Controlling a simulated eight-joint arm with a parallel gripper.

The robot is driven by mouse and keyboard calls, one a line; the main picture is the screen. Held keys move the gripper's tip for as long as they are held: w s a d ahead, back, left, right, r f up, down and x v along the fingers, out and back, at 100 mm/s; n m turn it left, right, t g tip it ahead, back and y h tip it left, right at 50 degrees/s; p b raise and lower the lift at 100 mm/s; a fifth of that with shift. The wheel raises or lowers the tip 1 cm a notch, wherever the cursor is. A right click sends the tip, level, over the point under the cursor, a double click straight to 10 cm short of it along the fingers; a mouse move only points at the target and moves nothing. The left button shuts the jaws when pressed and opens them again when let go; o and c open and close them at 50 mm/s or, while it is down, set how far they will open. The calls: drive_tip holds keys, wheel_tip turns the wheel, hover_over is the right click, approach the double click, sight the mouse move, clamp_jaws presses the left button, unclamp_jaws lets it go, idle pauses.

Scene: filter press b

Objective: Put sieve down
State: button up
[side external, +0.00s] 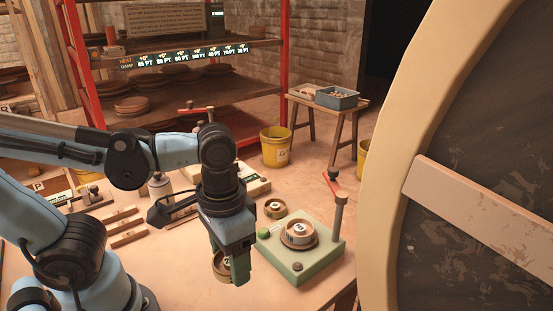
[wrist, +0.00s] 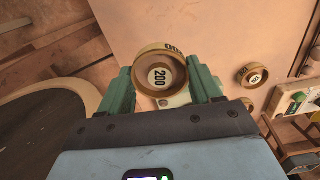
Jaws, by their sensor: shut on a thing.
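My gripper (side external: 231,258) is shut on a round brass-coloured sieve (side external: 219,267), left of the green press block (side external: 288,262). In the wrist view the held sieve (wrist: 160,74) sits between the two green fingers, with "200" on its pale centre label. In the side view the fingers hide part of it. I cannot tell whether its underside touches the table. Another sieve (side external: 298,229) sits on the round plate of the green block. A further sieve (side external: 275,208) is behind that block.
A post with a red handle (side external: 337,205) rises from the block's right corner. A large round wheel (side external: 470,150) fills the right side. A yellow bucket (side external: 275,148) and small bench (side external: 335,108) stand behind. Bare table shows in front of the block.

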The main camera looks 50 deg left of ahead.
drive_tip(key=shift+w+d+r, duration=0.2)
drive_tip(key=shift+d+r, duration=0.1)
drive_tip(key=shift+r, duration=0.05)
drive_tip(key=w+d+r+n, duration=0.2)
drive_tip(key=w+d+r, duration=0.1)
drive_tip(key=w, duration=0.2)
drive_tip(key=w+d+r+n, duration=0.1)
drive_tip(key=w+d+r, duration=0.1)
drive_tip(key=w+r, duration=0.3)
hover_over(300, 227)
wheel_tip(300, 227, down, 8)
drive_tip(key=shift+f, duration=2)
drive_tip(key=shift+f, duration=0.2)
drive_tip(key=o, duration=1.2)
drive_tip(key=shift+r, duration=0.15)
